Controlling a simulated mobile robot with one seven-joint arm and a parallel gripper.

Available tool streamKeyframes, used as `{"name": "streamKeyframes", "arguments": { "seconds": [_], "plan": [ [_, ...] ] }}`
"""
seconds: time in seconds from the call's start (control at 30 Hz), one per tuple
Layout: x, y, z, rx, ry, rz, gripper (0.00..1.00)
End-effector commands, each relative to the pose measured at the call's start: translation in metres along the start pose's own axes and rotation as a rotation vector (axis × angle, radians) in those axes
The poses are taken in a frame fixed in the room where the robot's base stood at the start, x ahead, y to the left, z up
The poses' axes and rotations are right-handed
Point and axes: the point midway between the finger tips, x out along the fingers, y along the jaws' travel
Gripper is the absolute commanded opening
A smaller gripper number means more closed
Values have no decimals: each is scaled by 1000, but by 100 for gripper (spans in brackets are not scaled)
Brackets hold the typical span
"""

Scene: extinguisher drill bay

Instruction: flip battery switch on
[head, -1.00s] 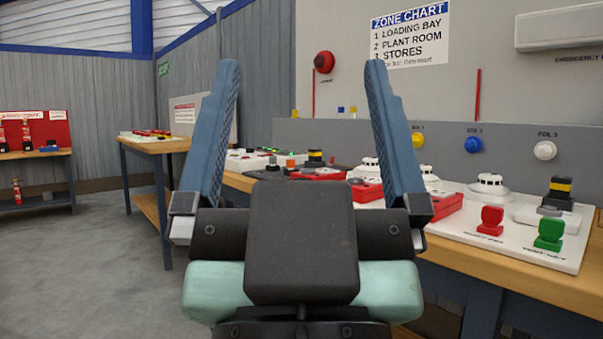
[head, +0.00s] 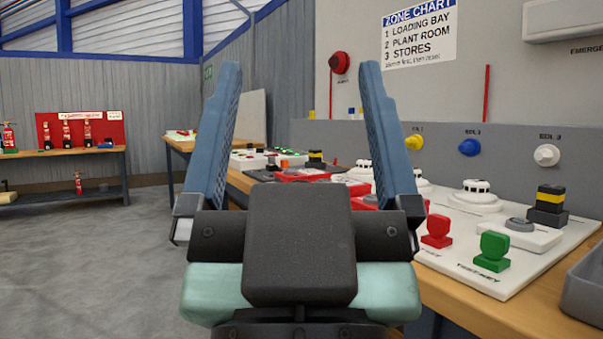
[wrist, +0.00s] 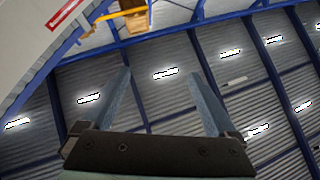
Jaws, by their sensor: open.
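My gripper (head: 301,140) is raised in front of the head camera, its two blue fingers wide apart and nothing between them. It also shows in the wrist view (wrist: 163,90), pointing up at the roof. I cannot pick out a battery switch by its label. On the bench at right, a white panel (head: 487,278) bears a red key (head: 437,230), a green key (head: 492,251) and a black-and-yellow block (head: 549,203). Red and white units farther along the bench are partly hidden behind my right finger. My gripper is apart from all of them.
The wooden bench (head: 445,300) runs along the right wall, with a grey tray (head: 585,285) at its near end. A far table (head: 75,156) holds red extinguishers (head: 66,134). The grey floor (head: 90,240) at left is clear.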

Motion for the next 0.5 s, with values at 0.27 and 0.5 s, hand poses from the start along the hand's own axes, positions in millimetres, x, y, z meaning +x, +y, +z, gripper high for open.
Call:
{"name": "streamKeyframes", "arguments": {
  "seconds": [0.27,0.5],
  "plan": [
    [23,0,-22,0,0,1,40],
    [76,0,-72,0,0,0,0]
  ]
}}
